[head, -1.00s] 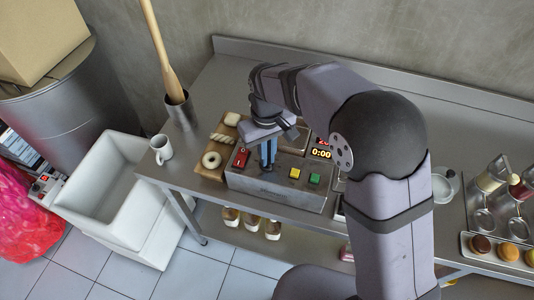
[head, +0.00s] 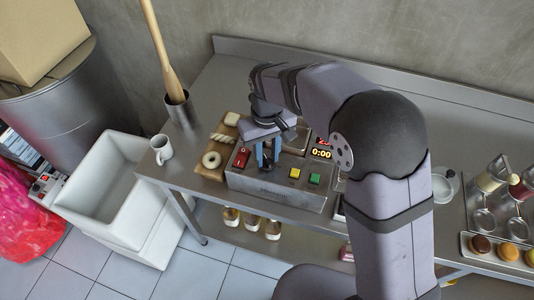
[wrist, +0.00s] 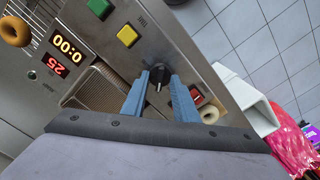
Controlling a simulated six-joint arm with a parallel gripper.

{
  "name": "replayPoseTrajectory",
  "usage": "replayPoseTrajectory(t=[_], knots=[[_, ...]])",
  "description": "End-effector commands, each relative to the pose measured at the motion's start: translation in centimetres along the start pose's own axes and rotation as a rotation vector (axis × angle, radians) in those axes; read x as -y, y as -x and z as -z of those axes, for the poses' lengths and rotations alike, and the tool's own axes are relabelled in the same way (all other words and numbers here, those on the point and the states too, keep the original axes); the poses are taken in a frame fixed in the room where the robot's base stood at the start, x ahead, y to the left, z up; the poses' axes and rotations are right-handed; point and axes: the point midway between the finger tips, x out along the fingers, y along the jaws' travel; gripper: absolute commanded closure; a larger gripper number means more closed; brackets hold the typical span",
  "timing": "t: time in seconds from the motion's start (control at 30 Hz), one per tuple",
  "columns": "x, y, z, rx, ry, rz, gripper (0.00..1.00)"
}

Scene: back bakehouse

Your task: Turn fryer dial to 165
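The fryer control box (head: 275,195) is a grey metal panel on the steel bench. Its black dial (wrist: 160,74) has a pale pointer mark and shows between my fingertips in the wrist view. My gripper (wrist: 158,84) has two blue fingers, spread apart on either side of the dial, with a visible gap; I cannot tell whether they touch it. In the head view my gripper (head: 267,165) is above the panel's left part. A red display (wrist: 57,70) appears to read 25, beside a timer (wrist: 67,45) at 0:00.
A red switch (head: 241,157) lies left of the dial, with yellow (head: 295,173) and green (head: 314,179) buttons to the right. A board of doughnuts (head: 203,172) and a mug (head: 161,148) stand on the left. The fryer basket (wrist: 95,88) is behind the panel.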

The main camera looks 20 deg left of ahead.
Motion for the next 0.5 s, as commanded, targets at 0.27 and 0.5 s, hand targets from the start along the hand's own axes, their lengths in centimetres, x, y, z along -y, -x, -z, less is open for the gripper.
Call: replayPoseTrajectory(t=[0.27,0.5], knots=[[0.0,1.3,0.1,-0.002,0.0,0.0,0.73],[0.0,4.5,0.1,-0.004,0.0,0.0,0.73]])
